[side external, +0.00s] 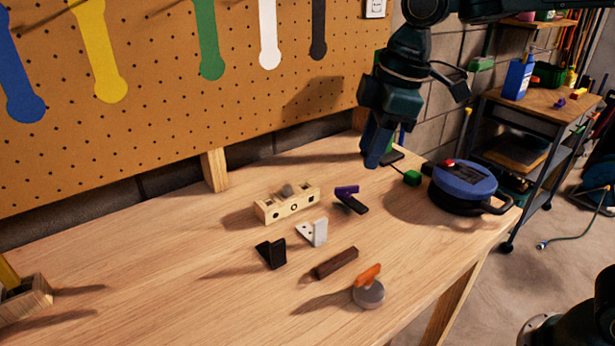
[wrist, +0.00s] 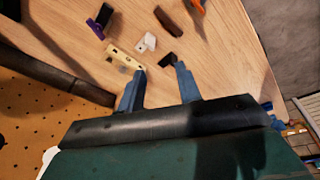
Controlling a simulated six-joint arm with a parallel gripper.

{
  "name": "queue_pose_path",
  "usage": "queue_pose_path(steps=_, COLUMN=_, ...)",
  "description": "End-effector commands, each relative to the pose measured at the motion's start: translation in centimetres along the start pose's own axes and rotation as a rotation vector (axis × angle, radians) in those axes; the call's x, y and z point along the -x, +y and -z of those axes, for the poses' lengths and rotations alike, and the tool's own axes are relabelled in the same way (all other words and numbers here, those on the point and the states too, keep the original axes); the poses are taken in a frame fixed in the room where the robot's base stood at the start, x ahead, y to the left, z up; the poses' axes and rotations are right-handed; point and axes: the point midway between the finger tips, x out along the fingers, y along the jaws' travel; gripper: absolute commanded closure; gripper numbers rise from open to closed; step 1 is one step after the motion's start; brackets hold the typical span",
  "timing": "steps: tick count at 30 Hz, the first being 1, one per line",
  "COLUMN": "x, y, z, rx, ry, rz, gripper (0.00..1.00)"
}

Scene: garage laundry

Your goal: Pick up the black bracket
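The black bracket (side external: 271,253) stands on the wooden bench, left of the white bracket (side external: 313,232) in the side view. In the wrist view the black bracket (wrist: 170,59) shows just beyond the fingertips, partly covered by the right finger. My gripper (side external: 371,157) is above the back right part of the bench, well apart from the black bracket. In the wrist view my gripper (wrist: 160,73) has its two blue fingers spread wide with nothing between them.
A pale wooden block with holes (side external: 288,203) is behind the brackets. A dark brown bar (side external: 336,263), an orange-handled round tool (side external: 369,291) and a purple and black clip (side external: 350,199) lie nearby. A blue round device (side external: 465,181) stands at right.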

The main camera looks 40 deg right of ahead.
Motion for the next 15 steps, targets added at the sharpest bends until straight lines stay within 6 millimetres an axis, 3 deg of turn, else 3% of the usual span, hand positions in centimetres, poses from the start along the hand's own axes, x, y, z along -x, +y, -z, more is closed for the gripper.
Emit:
queue_pose_path(steps=6, x=-3.6, y=0.6, z=4.7, rx=0.203, ry=-0.032, rz=0.064, gripper=0.65)
queue_pose_path(steps=15, x=-9.1, y=0.2, z=10.1, rx=0.466, ry=-0.063, rz=0.146, gripper=0.65)
